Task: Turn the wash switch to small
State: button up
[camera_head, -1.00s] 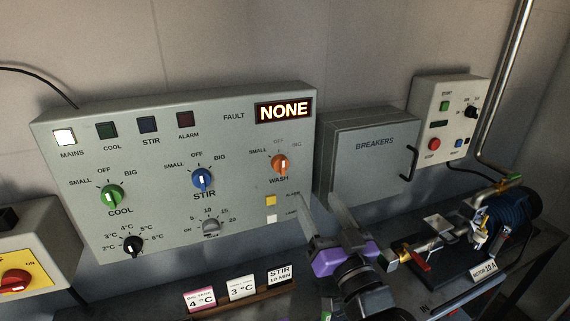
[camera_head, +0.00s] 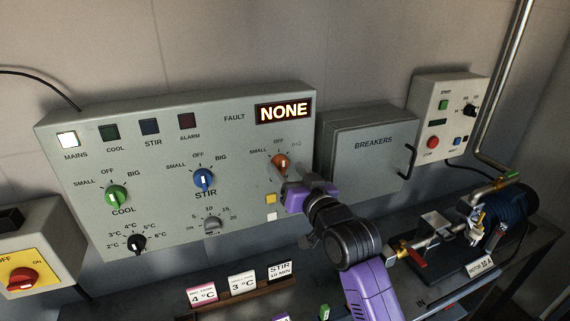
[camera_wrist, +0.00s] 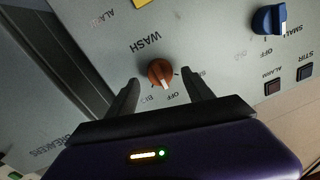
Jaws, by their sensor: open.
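The orange wash switch (camera_head: 281,163) sits at the right of the grey control panel (camera_head: 235,135), under the FAULT display. Its white pointer looks turned toward OFF, with SMALL to the left and BIG to the right. My gripper (camera_head: 286,181) is just below and in front of it, partly hiding the WASH label. In the wrist view, which shows the panel upside down, the orange switch (camera_wrist: 160,73) lies between the two spread fingers of my gripper (camera_wrist: 161,77). There is a gap on each side, and contact cannot be seen.
The blue stir switch (camera_head: 203,180) and green cool switch (camera_head: 116,196) are to the left. A yellow alarm button (camera_head: 270,199) is just below the wash switch. The breakers box (camera_head: 368,150) stands to the right. Small cards (camera_head: 242,285) stand on a rack below.

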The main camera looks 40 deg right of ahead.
jog(key=shift+x, duration=1)
jog(key=shift+c, duration=0.2)
grip_shut()
jog(key=shift+n, duration=0.3)
jog(key=n+b, duration=0.1)
jog(key=n, duration=0.3)
jog(key=shift+a, duration=0.15)
jog(key=n+b, duration=0.1)
jog(key=n, duration=0.3)
jog(key=shift+n+g, duration=0.3)
jog(key=shift+n, duration=0.1)
